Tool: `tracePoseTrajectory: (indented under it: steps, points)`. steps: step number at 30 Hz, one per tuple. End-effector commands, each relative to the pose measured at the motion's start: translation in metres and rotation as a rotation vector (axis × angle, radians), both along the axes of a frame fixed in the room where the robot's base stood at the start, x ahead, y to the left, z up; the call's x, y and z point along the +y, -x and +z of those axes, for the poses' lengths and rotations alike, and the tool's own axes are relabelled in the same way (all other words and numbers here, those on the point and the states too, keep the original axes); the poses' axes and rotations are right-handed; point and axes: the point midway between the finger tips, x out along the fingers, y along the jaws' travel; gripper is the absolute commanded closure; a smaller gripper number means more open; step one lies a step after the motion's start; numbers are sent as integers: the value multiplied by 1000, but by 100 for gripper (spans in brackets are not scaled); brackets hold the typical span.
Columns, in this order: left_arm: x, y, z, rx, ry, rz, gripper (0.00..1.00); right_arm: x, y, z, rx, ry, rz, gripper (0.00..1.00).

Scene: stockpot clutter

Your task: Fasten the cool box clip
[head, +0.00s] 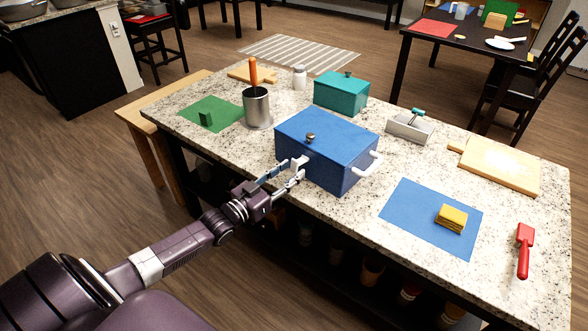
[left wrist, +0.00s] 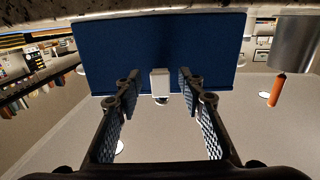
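The cool box (head: 325,145) is a blue box with a dark knob on its lid and a white handle at its right end. It stands on the counter with the lid on. A white clip (head: 298,162) is at the middle of its front, near the lid edge. My left gripper (head: 291,170) is at the front of the box, open, with its fingertips near the clip. In the left wrist view, which is upside down, the clip (left wrist: 160,83) lies between the two spread fingers (left wrist: 158,95), apart from both. I cannot tell whether the clip is fastened. My right gripper is not in view.
A steel pot (head: 257,108) with an orange-handled tool stands left of the box. A teal box (head: 341,93) is behind it, a grey caddy (head: 410,126) to the right. A blue mat (head: 425,225) bears a yellow block (head: 452,217). A red tool (head: 524,250) lies at right.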

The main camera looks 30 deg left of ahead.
Motion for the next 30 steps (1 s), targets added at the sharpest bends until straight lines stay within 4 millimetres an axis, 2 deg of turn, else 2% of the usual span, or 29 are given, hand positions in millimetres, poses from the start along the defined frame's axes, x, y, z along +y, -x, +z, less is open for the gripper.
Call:
tracePoseTrajectory:
  steps: [6, 18, 27, 30]
  points:
    - [-3, -18, -1, 1, 0, 0, 64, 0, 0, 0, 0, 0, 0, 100]
    - [-4, -22, -1, 2, 0, 0, 65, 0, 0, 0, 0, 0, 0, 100]
    - [-4, -22, -1, 2, 0, 0, 98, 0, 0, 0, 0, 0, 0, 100]
    - [-4, -22, -1, 2, 0, 0, 100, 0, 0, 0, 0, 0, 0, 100]
